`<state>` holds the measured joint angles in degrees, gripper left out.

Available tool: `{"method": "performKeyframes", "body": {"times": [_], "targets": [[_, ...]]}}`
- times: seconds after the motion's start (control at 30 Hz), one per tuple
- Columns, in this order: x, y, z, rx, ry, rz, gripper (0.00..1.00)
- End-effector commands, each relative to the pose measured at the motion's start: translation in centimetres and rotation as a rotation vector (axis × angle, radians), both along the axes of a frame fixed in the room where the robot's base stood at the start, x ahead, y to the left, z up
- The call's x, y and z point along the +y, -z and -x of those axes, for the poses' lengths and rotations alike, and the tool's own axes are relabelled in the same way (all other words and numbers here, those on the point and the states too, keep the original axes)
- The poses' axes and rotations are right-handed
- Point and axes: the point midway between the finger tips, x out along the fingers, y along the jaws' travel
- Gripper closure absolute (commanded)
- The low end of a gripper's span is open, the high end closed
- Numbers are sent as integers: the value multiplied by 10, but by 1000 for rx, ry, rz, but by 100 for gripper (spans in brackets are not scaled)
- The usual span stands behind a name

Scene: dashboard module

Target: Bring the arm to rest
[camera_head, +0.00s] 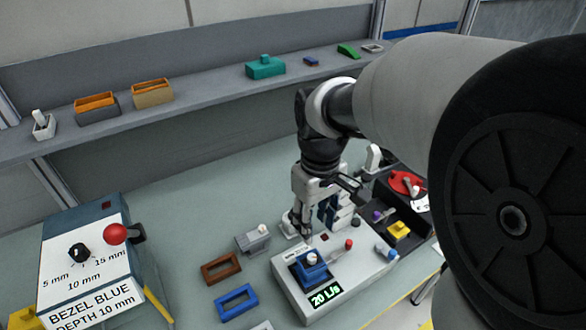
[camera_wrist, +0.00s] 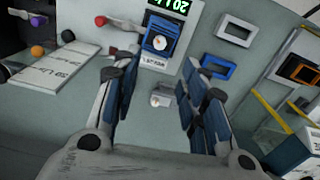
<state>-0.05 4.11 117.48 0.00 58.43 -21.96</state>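My gripper (camera_head: 314,222) points down over the table, just behind the grey dashboard module (camera_head: 290,296). In the wrist view my gripper (camera_wrist: 166,80) has its two blue-padded fingers spread wide. Nothing is held between them. A small grey block with a white knob (camera_wrist: 163,95) shows below, in the gap between the fingers. The module carries a blue knobbed part (camera_head: 311,264), a red-tipped lever (camera_head: 347,246) and a green display reading 20 L/s (camera_head: 325,293). My arm hides part of the right side in the head view.
Left of the module lie a brown frame (camera_head: 222,268), a blue frame (camera_head: 236,302) and a grey block (camera_head: 254,240). A sign box with a red ball lever (camera_head: 115,234) stands at left. A dark tray (camera_head: 398,249) is at right. A shelf (camera_head: 205,87) runs behind.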

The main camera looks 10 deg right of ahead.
Motion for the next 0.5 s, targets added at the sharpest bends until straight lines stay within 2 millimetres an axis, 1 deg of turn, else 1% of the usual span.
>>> {"method": "performKeyframes", "body": {"times": [0.37, 0.43, 0.5], "targets": [[0, 0, 0, -1, 1, 0, 61], [0, -4, 4, -10, 9, 0, 61], [0, -12, 11, -34, 27, -1, 61]]}}
